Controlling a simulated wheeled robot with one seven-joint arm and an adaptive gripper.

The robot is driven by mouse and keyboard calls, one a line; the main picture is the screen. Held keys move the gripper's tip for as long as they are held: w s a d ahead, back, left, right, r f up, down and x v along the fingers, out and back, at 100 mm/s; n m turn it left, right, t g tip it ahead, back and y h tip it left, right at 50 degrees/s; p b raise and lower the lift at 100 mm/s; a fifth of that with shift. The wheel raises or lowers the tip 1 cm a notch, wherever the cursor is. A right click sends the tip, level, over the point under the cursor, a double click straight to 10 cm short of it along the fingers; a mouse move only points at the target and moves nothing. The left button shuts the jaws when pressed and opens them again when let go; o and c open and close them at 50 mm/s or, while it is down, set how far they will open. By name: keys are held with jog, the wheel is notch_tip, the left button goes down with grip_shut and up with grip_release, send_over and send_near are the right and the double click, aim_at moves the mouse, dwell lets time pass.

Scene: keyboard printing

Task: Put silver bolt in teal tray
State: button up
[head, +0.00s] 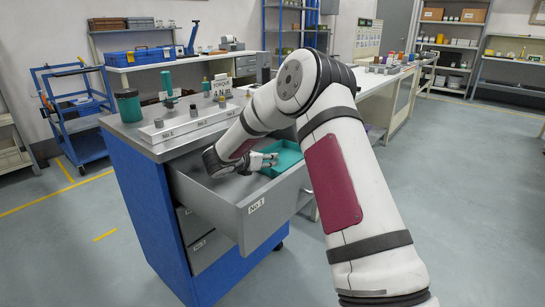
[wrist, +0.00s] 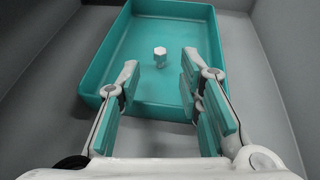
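The silver bolt (wrist: 160,56) stands in the teal tray (wrist: 105,62), on its floor near the middle, in the wrist view. The teal tray lies in the open drawer and also shows in the head view (head: 288,157), partly behind my arm. My gripper (wrist: 160,76) is open and empty, with its fingertips at the tray's near part, on either side of and short of the bolt. The gripper also shows in the head view (head: 272,159) over the drawer. The bolt cannot be made out in the head view.
The open drawer (head: 256,207) labelled No.1 has grey walls around the tray. On the cabinet top stand a white numbered block (head: 190,124), a teal canister (head: 128,106) and a green tool (head: 168,87). A workbench with small items stands behind on the right.

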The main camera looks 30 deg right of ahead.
jog(key=shift+p+v, duration=0.35)
jog(key=shift+v, duration=2.45)
